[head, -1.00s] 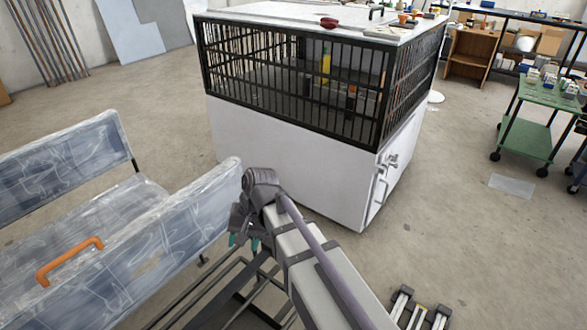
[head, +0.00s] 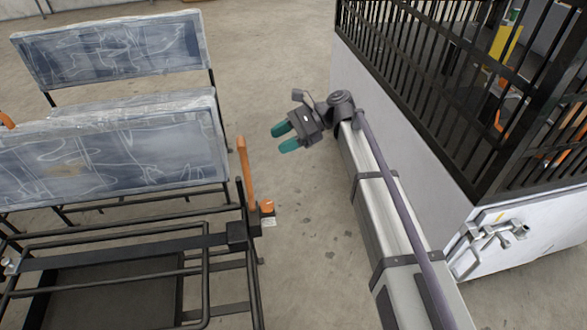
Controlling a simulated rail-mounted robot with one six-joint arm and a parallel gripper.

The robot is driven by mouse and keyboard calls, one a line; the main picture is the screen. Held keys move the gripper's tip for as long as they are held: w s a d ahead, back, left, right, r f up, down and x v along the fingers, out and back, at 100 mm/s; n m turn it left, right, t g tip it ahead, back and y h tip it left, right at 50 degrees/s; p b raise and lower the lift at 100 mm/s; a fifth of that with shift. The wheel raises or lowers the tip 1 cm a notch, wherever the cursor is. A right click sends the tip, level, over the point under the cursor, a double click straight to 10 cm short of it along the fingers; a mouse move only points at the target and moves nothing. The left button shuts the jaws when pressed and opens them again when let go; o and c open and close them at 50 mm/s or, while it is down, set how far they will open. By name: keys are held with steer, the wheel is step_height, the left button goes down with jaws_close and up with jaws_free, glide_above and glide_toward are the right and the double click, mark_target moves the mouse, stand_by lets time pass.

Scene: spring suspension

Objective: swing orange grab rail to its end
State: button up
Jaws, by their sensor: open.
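An upright orange bar (head: 246,165), which looks like the grab rail, stands at the right end of a black metal frame (head: 120,240). A small orange piece (head: 267,207) sits beside its foot. My gripper (head: 284,137) has teal fingertips pointing left, spread apart with nothing between them. In the picture it is right of the bar's top and a little higher, not touching it. A second orange piece (head: 6,120), cut off at the left edge, is by the plastic-wrapped seat.
Plastic-wrapped seat backs (head: 115,150) stand behind the black frame at left. A white cabinet with a black barred top (head: 440,100) and a metal latch (head: 492,235) stands close on the right of my arm. Bare concrete floor (head: 275,50) lies between them.

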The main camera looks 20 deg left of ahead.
steer(key=b, duration=0.4)
glide_above(246, 174)
step_height(246, 174, down, 4)
steer(key=shift+r, duration=0.1)
jaws_close()
